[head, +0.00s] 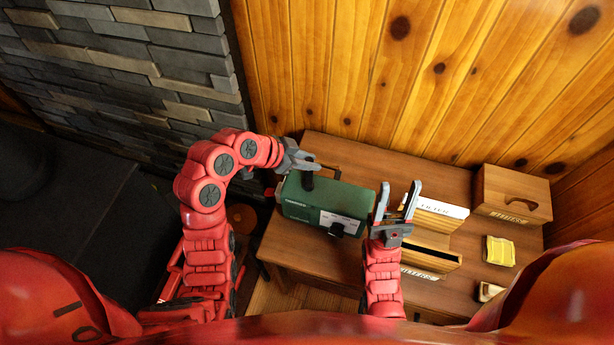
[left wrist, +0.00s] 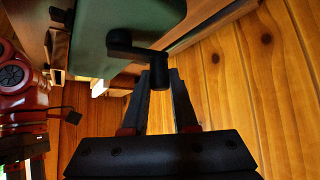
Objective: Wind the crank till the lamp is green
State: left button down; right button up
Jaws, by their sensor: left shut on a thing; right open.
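A green box with a crank (head: 325,201) stands on the wooden table. Its dark crank (left wrist: 128,47) shows in the left wrist view, a short arm ending in a black handle (left wrist: 158,72). My left gripper (head: 306,163) is at the box's upper left end, shut on the crank handle; its fingers (left wrist: 164,76) sit around it in the left wrist view. The box's front carries a pale label (head: 340,221) and a dark knob (head: 337,230). I cannot make out a lit lamp or its colour. My right gripper (head: 398,190) is open and empty, right of the box.
Right of my right gripper are a white-topped item (head: 442,207) and an open wooden holder (head: 432,260). A wooden crate (head: 512,195), a yellow packet (head: 499,250) and a small wooden block (head: 489,292) are further right. Plank and stone walls stand behind; the table's back (head: 375,165) is clear.

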pick_arm(q)
jog(key=shift+f, duration=0.1)
jog(key=shift+d+f+m+g+b, duration=0.15)
jog(key=shift+m+g+b, duration=0.2)
jog(key=shift+b, duration=0.45)
jog(key=shift+d+r+m+g+p, duration=0.15)
jog(key=shift+r+m+g+p, duration=0.15)
jog(key=shift+m+p, duration=0.1)
jog(key=shift+f, duration=0.1)
jog(key=shift+s+d+m+g+h+p, duration=0.1)
jog(key=shift+d+m+g+h+p, duration=0.2)
jog(key=shift+m+g, duration=0.25)
jog(key=shift+m, duration=0.3)
